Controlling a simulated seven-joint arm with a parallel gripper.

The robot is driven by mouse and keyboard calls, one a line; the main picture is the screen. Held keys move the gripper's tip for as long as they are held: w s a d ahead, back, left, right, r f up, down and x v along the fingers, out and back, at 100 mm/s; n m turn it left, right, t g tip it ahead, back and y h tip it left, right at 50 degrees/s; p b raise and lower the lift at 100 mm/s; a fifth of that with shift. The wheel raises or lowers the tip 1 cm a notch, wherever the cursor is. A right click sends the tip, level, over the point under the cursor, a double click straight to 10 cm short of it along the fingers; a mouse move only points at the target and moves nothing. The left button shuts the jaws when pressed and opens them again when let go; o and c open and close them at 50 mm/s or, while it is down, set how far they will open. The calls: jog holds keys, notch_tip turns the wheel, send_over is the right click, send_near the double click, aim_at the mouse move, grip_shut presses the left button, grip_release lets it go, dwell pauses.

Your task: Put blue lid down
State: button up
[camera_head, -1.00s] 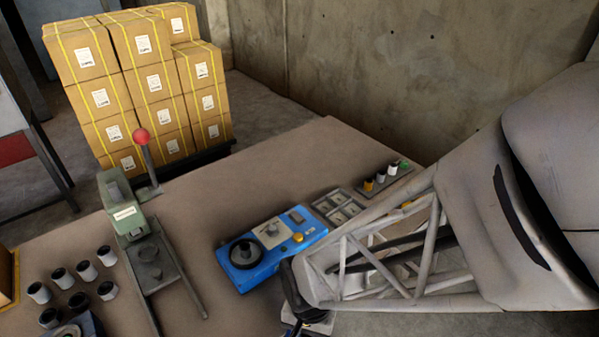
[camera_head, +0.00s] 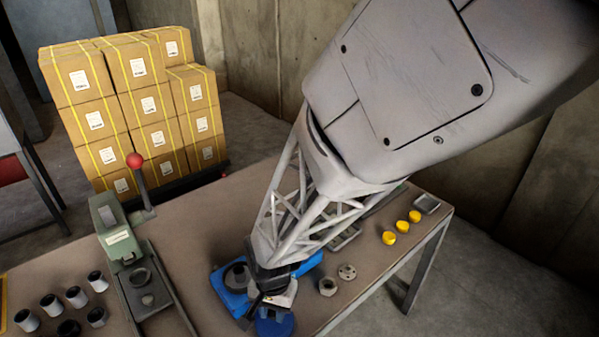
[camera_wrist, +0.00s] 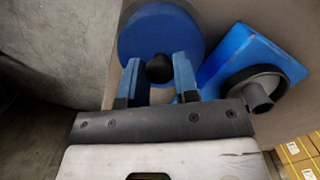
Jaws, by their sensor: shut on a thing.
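The blue lid (camera_head: 275,325) is a round blue disc below my gripper (camera_head: 264,300), close to the table's front edge in the head view. In the wrist view the lid (camera_wrist: 160,28) has a black knob (camera_wrist: 159,70) between the two blue fingers of my gripper (camera_wrist: 158,74). My gripper is shut on that knob. The lid looks low over the table (camera_head: 360,285), but I cannot tell whether it touches the top. My arm hides part of the table behind it.
A blue device (camera_head: 229,282) with a round black dial stands just left of the lid; it also shows in the wrist view (camera_wrist: 248,60). A nut (camera_head: 327,287) and yellow caps (camera_head: 403,227) lie to the right. A green press (camera_head: 117,230) and several cups (camera_head: 76,297) are left.

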aim_at(271, 313)
jog(key=shift+w+a+f, duration=0.1)
jog(key=shift+w+a, duration=0.35)
jog(key=shift+w, duration=0.15)
jog(key=shift+f, duration=1.75)
jog(key=shift+f, duration=0.1)
jog(key=o, duration=1)
jog(key=r, duration=0.4)
jog(key=w+r, duration=0.1)
jog(key=r, duration=0.7)
jog(key=shift+w+d+r, duration=0.1)
jog(key=shift+w+d, duration=0.05)
jog(key=shift+w, duration=0.05)
